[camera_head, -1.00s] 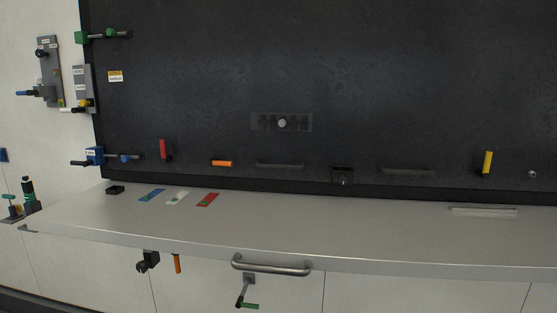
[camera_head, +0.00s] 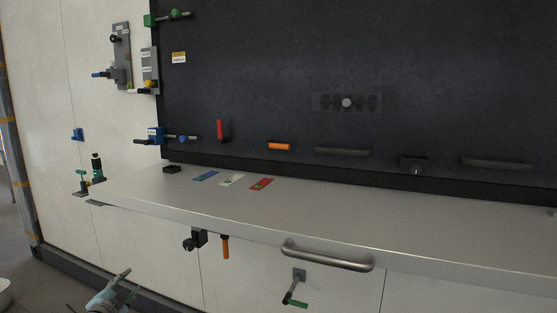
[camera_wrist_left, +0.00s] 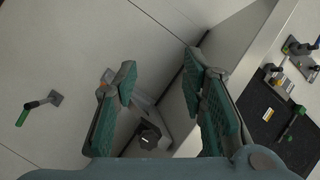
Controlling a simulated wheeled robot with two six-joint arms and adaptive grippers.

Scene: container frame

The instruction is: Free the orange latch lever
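An orange lever (camera_head: 225,247) hangs down below the shelf, beside a black latch part (camera_head: 195,240). A second orange handle (camera_head: 279,146) lies level on the dark panel; I cannot tell from looks alone which is the latch lever. My left gripper (camera_head: 122,286) is at the bottom left, lower than the hanging lever and apart from it. In the left wrist view its two green-padded fingers (camera_wrist_left: 160,68) are spread with nothing held. A black part (camera_wrist_left: 148,135) shows beyond them, and a bit of orange (camera_wrist_left: 108,76) is mostly hidden behind one finger. My right gripper is out of view.
The grey shelf (camera_head: 400,224) juts out above the hanging lever. A metal bar handle (camera_head: 327,256) and a green-tipped crank (camera_head: 296,293) are to its right. A blue latch (camera_head: 156,136) and a red lever (camera_head: 220,130) sit above the shelf. Bare wall lies left of the black part.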

